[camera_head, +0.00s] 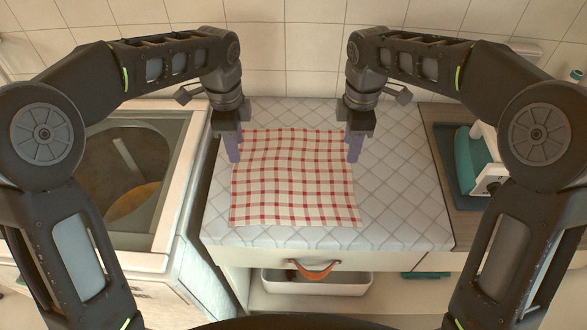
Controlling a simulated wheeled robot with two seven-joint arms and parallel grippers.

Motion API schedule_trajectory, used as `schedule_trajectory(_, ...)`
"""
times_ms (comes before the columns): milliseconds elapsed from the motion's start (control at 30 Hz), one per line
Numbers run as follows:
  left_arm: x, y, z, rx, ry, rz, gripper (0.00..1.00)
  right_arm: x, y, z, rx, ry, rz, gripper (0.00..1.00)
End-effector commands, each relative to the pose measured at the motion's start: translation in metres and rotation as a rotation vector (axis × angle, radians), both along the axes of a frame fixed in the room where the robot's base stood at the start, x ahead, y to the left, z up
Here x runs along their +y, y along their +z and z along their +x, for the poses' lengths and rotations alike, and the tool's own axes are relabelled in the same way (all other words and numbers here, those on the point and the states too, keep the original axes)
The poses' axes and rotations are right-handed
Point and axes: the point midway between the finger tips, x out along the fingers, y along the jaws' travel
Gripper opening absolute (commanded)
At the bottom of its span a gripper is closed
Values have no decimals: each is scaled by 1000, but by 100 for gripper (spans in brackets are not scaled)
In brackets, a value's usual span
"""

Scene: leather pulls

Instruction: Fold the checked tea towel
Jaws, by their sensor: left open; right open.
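The checked tea towel (293,182), red and cream, lies spread out and slightly wavy on the quilted pale mat (400,205) that covers the counter. My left gripper (234,157) is open, pointing down at the towel's far left corner. My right gripper (354,155) is open, pointing down at the far right corner. Both pairs of fingertips are close to the cloth, and I cannot tell whether they touch it. The two far corners are partly hidden by the fingers.
A dark tray (452,165) with teal and white items is on the right. Below the counter is a drawer with a leather pull (314,270) above a white bin (340,286). The mat right of the towel is clear.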

Motion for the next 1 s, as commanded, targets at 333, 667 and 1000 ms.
schedule_trajectory(333, 1, -31, -1, 4, 0, 2, 42, 0, -31, -1, 4, 0, -1, 42)
schedule_trajectory(667, 0, -75, 0, 2, 1, 0, 42, 0, -75, 0, 3, 0, -1, 42)
schedule_trajectory(1000, 0, -81, 0, 1, 1, 0, 42, 0, -80, 0, 0, -1, 0, 42)
